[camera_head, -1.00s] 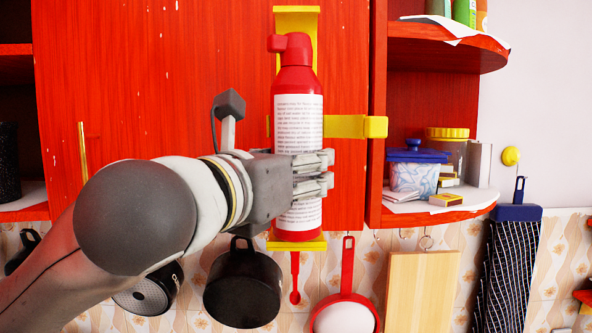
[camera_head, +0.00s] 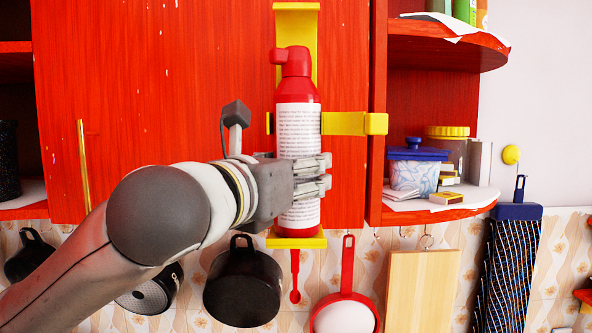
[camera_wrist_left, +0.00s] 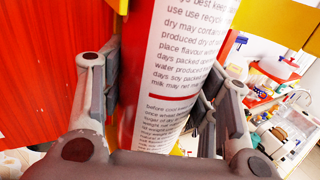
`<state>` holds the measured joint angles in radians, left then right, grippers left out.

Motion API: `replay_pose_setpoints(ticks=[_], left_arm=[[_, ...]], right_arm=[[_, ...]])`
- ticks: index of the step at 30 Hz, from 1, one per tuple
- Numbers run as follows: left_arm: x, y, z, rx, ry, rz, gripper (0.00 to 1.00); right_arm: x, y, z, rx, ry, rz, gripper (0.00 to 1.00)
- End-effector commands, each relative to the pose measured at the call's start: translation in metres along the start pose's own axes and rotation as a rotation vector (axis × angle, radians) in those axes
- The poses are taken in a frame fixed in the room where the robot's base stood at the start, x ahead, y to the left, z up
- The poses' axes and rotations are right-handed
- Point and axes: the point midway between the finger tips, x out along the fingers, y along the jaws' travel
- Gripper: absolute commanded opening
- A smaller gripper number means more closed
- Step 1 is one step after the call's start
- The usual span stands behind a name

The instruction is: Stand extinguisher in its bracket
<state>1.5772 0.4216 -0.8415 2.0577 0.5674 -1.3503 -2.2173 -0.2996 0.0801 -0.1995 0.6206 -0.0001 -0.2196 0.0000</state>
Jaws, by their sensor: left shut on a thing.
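The red extinguisher (camera_head: 297,130) with a white printed label stands upright in front of the yellow bracket. My left gripper (camera_head: 312,178) is shut around its lower half from the left. The bracket shows its tall back plate (camera_head: 311,25), a side clamp arm (camera_head: 350,123) at mid height and a bottom shelf (camera_head: 297,243). The extinguisher's base appears at the shelf; I cannot tell whether it touches. In the left wrist view the extinguisher (camera_wrist_left: 180,60) fills the space between the fingers of the left gripper (camera_wrist_left: 155,100). My right gripper is not in view.
The bracket is on a red cabinet front (camera_head: 200,80). Open shelves (camera_head: 440,210) at the right hold a blue-lidded container (camera_head: 415,175) and a jar. Below hang a black pot (camera_head: 243,285), a red pan (camera_head: 346,290) and a wooden board (camera_head: 422,290).

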Motion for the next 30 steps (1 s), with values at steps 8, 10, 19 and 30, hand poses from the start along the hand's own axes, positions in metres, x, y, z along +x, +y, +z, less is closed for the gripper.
replay_pose_setpoints(ticks=[8, 10, 19, 30], left_arm=[[-0.0006, 0.0002, 0.0019, 0.0, -0.004, 0.0, 0.14], [-0.0007, 0.0002, 0.0022, 0.0, -0.005, 0.0, 0.14], [-0.0035, 0.0002, 0.0037, 0.001, -0.005, 0.0, 0.14], [-0.0035, -0.0001, 0.0031, 0.0, -0.004, 0.0, 0.57]], right_arm=[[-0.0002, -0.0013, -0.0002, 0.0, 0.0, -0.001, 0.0], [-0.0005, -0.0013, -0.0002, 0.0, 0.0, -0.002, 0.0], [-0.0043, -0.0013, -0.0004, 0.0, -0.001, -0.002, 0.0], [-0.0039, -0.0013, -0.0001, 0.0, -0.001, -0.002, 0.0]])
